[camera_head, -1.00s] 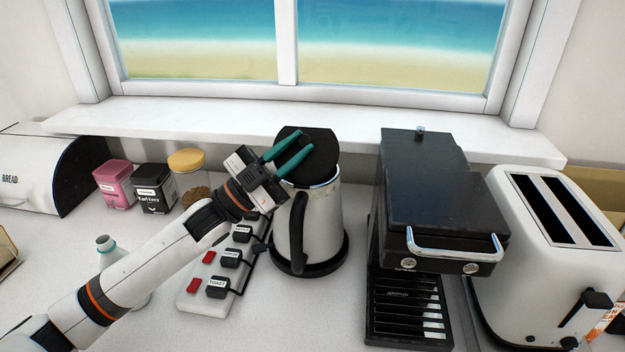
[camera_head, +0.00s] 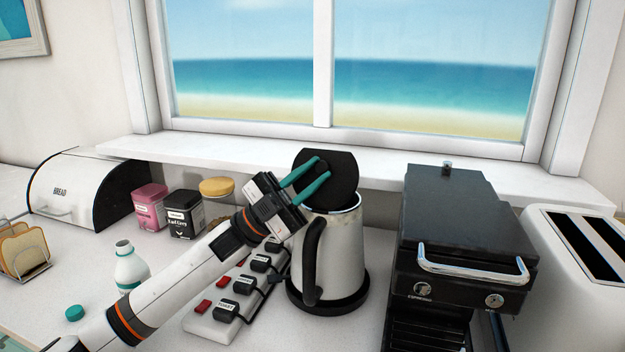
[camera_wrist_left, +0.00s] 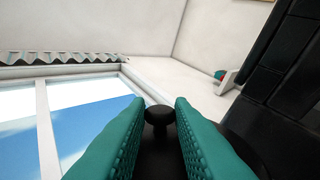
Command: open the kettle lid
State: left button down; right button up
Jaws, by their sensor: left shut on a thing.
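The white kettle (camera_head: 338,250) with a black handle (camera_head: 312,262) stands on its round black base. Its black lid (camera_head: 343,182) is raised steeply at the back of the rim, and the kettle's mouth is open in front of it. My left gripper (camera_head: 323,167) reaches in from the left with its teal fingers at the lid's inner or outer face. In the left wrist view the round black lid knob (camera_wrist_left: 159,114) sits between the two fingers, which are shut on it. My right gripper is out of view.
A black espresso machine (camera_head: 460,225) stands close right of the kettle, with a white toaster (camera_head: 575,265) beyond. A switched power strip (camera_head: 212,325) lies left of the kettle, under my left arm. Jars, a bottle (camera_head: 131,268) and a bread box (camera_head: 80,190) stand further left. The window sill is behind.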

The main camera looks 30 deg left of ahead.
pick_arm(q)
jog(key=c, duration=1.3)
grip_release()
jog(key=b+v, duration=0.2)
jog(key=v, duration=0.5)
jog(key=shift+a+f, duration=0.2)
jog(key=shift+s, duration=0.1)
